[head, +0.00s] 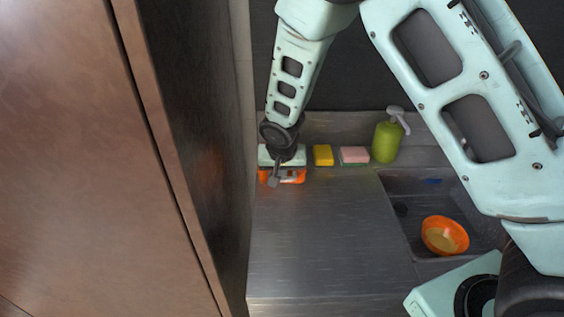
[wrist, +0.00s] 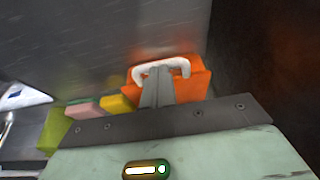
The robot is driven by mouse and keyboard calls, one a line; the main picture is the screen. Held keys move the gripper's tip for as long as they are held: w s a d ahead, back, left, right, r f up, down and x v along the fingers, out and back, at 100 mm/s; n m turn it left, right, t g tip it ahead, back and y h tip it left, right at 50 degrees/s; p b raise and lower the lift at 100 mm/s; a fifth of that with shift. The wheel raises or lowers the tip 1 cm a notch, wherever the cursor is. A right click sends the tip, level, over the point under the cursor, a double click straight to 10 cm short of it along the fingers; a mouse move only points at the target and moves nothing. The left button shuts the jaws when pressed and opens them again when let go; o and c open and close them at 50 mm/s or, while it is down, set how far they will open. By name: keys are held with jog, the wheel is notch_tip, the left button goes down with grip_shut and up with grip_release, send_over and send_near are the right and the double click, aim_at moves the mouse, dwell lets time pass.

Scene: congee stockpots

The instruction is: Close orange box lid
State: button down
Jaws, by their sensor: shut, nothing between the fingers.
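The orange box (head: 297,176) sits at the back left of the steel counter, partly hidden by my gripper. In the wrist view the orange box (wrist: 190,90) shows a white handle (wrist: 181,65) at its far side. My gripper (head: 273,182) is shut and empty, pointing down over the box. In the wrist view the shut fingers (wrist: 157,75) lie over the middle of the box, close to the handle. I cannot tell whether they touch it. How far the lid stands open is not clear in either view.
A yellow sponge (head: 323,155), a pink sponge (head: 354,155) and a green pump bottle (head: 386,143) stand right of the box. The sink (head: 407,215) at right holds an orange bowl (head: 445,235). A tall brown panel (head: 80,160) bounds the left. The counter's front is clear.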

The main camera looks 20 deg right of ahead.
jog(key=shift+s+f, duration=0.1)
jog(key=shift+r+p, duration=0.45)
jog(key=shift+r, duration=0.05)
jog(key=r+p, duration=0.1)
jog(key=r, duration=0.1)
jog(key=r+p, duration=0.1)
jog(key=shift+w+r, duration=0.4)
jog(key=s+f+b+v, duration=0.1)
jog(key=s+b+v, duration=0.15)
jog(key=v, duration=0.65)
jog(key=s+a+r+n+g+y, duration=0.1)
jog(key=s+n, duration=0.4)
jog(key=s, duration=0.8)
jog(key=s+a+r+n+g, duration=0.2)
jog(key=s+n, duration=0.4)
jog(key=s, duration=0.8)
jog(key=shift+s+a+r+g+y+b, duration=0.3)
jog(key=shift+a+g+y, duration=0.15)
jog(key=shift+a, duration=0.55)
